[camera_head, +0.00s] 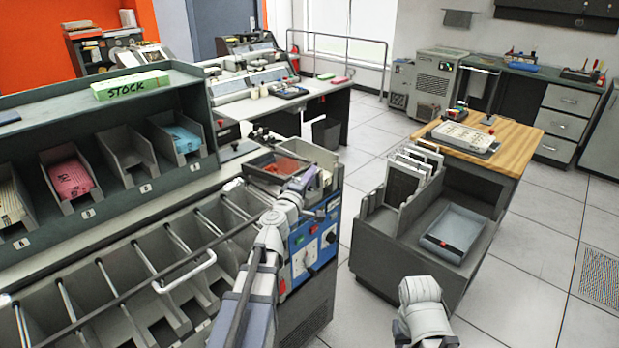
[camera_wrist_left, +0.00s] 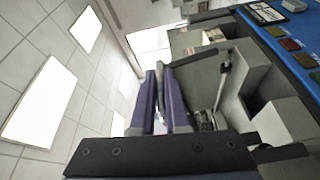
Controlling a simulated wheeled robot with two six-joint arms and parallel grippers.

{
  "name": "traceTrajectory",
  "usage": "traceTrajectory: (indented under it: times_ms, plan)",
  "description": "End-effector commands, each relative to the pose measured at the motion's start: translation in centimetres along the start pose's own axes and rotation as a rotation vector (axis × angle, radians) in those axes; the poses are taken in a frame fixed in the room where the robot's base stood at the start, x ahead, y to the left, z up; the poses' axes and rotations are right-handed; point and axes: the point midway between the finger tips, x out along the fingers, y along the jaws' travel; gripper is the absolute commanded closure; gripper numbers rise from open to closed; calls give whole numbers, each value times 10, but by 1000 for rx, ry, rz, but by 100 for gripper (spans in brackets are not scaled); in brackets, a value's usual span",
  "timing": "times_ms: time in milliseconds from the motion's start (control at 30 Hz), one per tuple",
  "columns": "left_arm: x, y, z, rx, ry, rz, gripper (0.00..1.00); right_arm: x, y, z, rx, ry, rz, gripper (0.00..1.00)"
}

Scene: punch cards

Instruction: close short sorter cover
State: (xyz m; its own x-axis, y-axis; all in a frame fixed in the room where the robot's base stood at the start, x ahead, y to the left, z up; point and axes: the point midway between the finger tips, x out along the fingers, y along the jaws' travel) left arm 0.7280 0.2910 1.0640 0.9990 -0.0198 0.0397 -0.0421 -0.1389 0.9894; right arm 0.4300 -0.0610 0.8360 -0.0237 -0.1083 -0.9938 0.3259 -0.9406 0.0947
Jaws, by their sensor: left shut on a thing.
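The short sorter (camera_head: 230,235) stands at left centre in the head view, with slanted pockets, thin rods and a blue control panel (camera_head: 318,240). A dark rail with a white handle (camera_head: 185,279) runs along its front. My left arm reaches up across its right end, with my left gripper (camera_head: 303,182) by the upper corner. In the left wrist view, its purple-grey fingers (camera_wrist_left: 160,105) are close together, shut on a thin part beside a grey panel (camera_wrist_left: 203,80). This part looks like the cover's edge, but it is mostly hidden. Part of my right arm shows; its gripper does not.
A shelf of card bins (camera_head: 90,165) stands at far left, with a green stock box (camera_head: 130,86) on top. A dark cart (camera_head: 415,250) with a tray and a wooden-topped table (camera_head: 525,140) stand right. Tiled floor is free between the sorter and the cart.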

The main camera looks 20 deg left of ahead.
Motion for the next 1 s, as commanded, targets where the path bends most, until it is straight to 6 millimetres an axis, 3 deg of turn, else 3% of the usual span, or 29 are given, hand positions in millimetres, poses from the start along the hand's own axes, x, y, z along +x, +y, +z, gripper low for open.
traceTrajectory:
  times_ms: [33, 300, 1000]
  plan:
    - [-1, -16, 3, 21, 1, 8, 100, 18, -2, -1, 0, 0, 0, 57]
    - [-2, -36, 7, 53, 4, 19, 100, 41, -4, -2, -1, 0, 0, 57]
    - [-5, -45, 10, 57, 3, 17, 100, 50, -5, -3, -1, 0, 0, 57]
